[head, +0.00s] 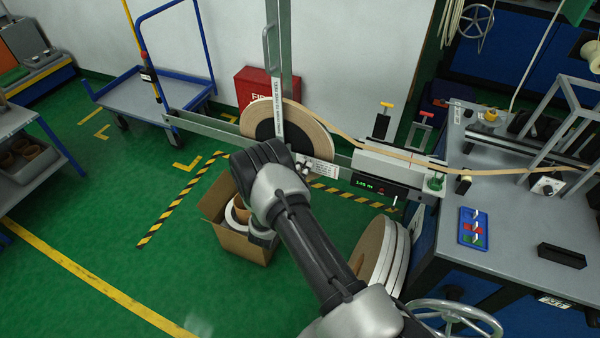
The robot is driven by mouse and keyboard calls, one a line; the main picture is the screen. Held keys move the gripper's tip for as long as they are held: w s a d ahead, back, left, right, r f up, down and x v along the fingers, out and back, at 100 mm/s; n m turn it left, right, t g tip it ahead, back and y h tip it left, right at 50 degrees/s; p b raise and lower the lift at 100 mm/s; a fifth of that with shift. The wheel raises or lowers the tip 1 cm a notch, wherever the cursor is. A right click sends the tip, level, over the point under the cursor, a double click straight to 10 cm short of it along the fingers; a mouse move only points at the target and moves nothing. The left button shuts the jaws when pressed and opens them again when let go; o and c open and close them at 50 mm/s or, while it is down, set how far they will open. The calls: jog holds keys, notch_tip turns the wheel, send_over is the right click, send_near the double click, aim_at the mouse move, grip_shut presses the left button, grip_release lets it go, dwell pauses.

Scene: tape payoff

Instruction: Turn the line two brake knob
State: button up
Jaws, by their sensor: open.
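A large tape reel (315,136) with a tan rim and dark core stands upright on a metal frame. Low on its front, a small pale knob-like part (303,168) shows beside a white label plate (325,169); I cannot read a line number there. My gripper (262,155) is at the end of my arm, just left of this part and in front of the reel's lower left. It is dark and seen from behind, so its fingertips are mostly hidden. It is open, and I see nothing held in it.
A cardboard box (240,243) with rolls stands on the floor below my gripper. Pale discs (378,250) lean right of my arm. Tape runs from the reel over a grey unit (385,165) to the workbench (500,225). A blue trolley (150,98) stands back left; green floor is free at left.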

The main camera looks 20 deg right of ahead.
jog(key=v, duration=1.2)
